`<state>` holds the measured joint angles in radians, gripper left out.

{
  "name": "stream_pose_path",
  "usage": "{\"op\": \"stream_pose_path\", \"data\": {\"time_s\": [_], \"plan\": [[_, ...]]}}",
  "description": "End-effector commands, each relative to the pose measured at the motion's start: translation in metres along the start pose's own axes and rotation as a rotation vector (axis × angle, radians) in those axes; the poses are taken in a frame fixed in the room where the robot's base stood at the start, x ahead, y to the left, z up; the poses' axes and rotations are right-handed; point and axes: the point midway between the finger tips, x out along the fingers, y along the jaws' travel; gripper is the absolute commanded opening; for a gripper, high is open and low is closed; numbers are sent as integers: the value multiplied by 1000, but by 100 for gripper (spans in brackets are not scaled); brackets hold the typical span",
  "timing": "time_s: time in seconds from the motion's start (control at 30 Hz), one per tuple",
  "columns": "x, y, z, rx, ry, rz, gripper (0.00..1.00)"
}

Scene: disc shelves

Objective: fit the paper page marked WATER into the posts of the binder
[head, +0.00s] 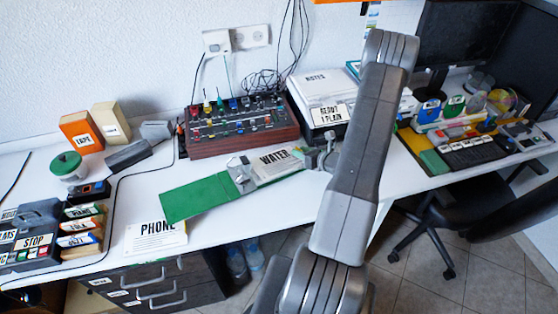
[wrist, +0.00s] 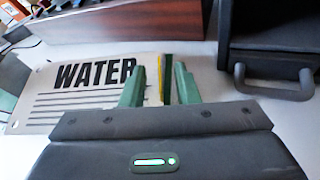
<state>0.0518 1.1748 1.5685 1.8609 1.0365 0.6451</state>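My gripper (wrist: 158,88) has green fingers standing apart, at the page's right part. A narrow yellow and dark green upright strip (wrist: 165,78) stands between them, nearer the right finger, with a gap on the left. In the head view my gripper (head: 322,157) is partly hidden.
A wood-sided control box (head: 240,128) stands behind the page. A case with white boxes (head: 325,100) stands close behind my gripper; its dark handle (wrist: 275,83) shows in the wrist view. A PHONE sheet (head: 155,238) lies left. White desk is clear in front of the page.

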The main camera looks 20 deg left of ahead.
Motion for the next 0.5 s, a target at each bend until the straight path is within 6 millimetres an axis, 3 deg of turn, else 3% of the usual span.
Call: {"op": "stream_pose_path", "data": {"time_s": [0.13, 0.27, 0.5], "plan": [[0, 0, 0, 0, 0, 0, 26], [0, 0, 0, 0, 0, 0, 1], [-1, 0, 0, 0, 0, 0, 0]]}}
